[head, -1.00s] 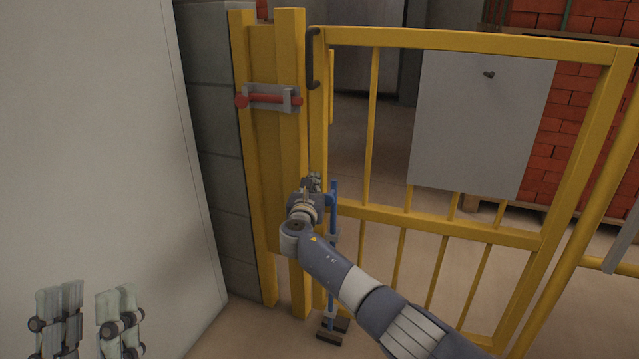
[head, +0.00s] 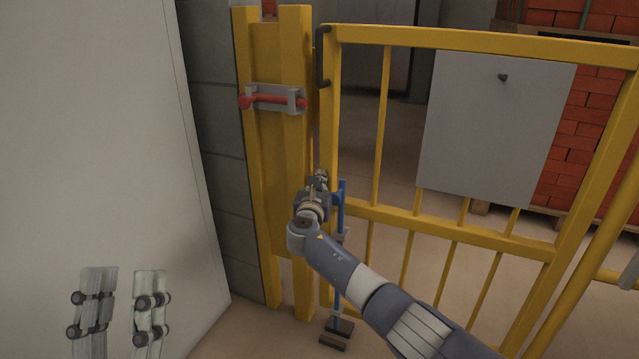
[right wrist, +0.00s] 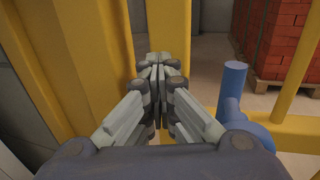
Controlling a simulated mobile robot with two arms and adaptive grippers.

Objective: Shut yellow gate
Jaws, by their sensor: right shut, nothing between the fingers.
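The yellow gate (head: 430,218) has a bar frame and a grey plate. Its left upright stands just right of the yellow post (head: 296,150), with a narrow dark gap between them at the top. A red latch bolt (head: 272,100) sits in a grey bracket on the post. A black handle (head: 321,60) is on the gate's upper left. My right gripper (head: 320,180) is shut and empty at the gate's left upright; its tips (right wrist: 158,62) overlap that yellow upright in the wrist view. Contact is unclear. My left gripper (head: 122,312) is open and empty, low left.
A blue drop rod (head: 341,210) stands beside my right gripper and also shows in the wrist view (right wrist: 231,95). Dark blocks (head: 336,341) lie at its foot. A pale panel (head: 90,140) fills the left. Red bricks (head: 590,130) on a pallet stand behind the gate.

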